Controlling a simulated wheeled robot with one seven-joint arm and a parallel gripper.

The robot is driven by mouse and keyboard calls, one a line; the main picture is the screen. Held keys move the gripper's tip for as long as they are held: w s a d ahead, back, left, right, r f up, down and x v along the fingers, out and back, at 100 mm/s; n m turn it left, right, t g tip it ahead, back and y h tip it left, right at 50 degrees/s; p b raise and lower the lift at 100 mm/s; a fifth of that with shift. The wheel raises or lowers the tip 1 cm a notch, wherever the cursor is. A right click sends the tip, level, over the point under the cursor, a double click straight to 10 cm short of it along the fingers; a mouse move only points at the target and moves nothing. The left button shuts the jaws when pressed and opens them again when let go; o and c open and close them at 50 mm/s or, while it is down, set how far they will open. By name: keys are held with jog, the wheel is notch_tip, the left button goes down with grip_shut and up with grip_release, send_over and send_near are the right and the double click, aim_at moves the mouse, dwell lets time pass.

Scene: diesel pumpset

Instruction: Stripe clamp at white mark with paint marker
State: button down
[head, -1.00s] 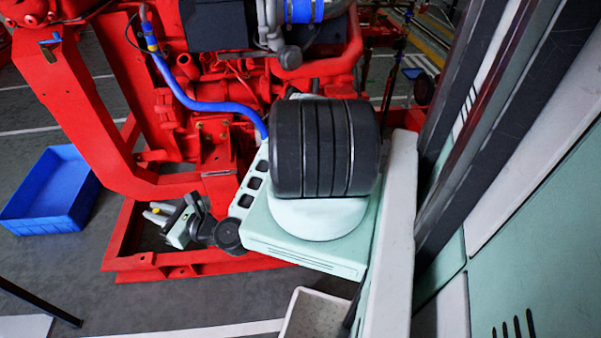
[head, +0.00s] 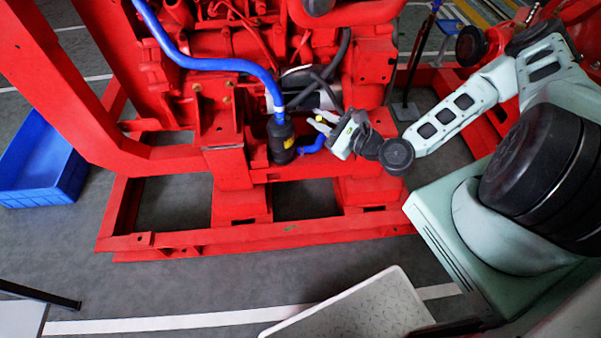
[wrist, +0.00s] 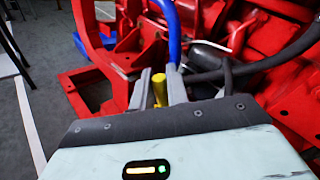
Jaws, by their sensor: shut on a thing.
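My gripper (head: 318,121) is shut on a yellow paint marker (wrist: 159,89), upright between the two grey fingers in the wrist view. In the head view only a small yellow bit of the marker (head: 320,119) shows. The gripper is just right of a dark cylinder (head: 281,142), into whose top a blue hose (head: 262,70) runs. A pale band (head: 279,111) at that joint may be the clamp; I cannot make out a white mark on it. In the wrist view the blue hose (wrist: 173,30) passes behind the fingers and its lower end is hidden.
The red engine frame (head: 200,244) surrounds the cylinder, with posts and beams close by. A short blue hose (head: 314,144) lies below the gripper. Black hoses (wrist: 255,68) cross at the right in the wrist view. A blue crate (head: 40,165) stands on the floor at left.

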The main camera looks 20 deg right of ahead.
jog(key=a+f+n+g+y+b, duration=0.3)
jog(key=f+n+g+b, duration=0.2)
jog(key=n, duration=0.6)
jog(key=a+f+n+g+y+b, duration=0.4)
jog(key=f+n+g+b, duration=0.1)
jog(key=f+n+b, duration=0.4)
jog(key=shift+w+a+f+n+g+y+b, duration=0.15)
jog(key=shift+w+f+n+g+y+b, duration=0.2)
jog(key=shift+n, duration=0.85)
jog(key=shift+s+r+p, duration=0.1)
jog(key=shift+s+p, duration=0.1)
jog(key=shift+p, duration=0.15)
jog(key=shift+w+d, duration=0.25)
jog(key=shift+w, duration=0.5)
jog(key=shift+w+d, duration=0.3)
jog(key=shift+w, duration=0.4)
jog(key=shift+w+d, duration=0.25)
jog(key=shift+w, duration=0.5)
jog(key=shift+f+p, duration=0.2)
jog(key=shift+p, duration=0.2)
jog(key=shift+w, duration=0.2)
jog(key=shift+r, duration=0.2)
jog(key=shift+f, duration=0.2)
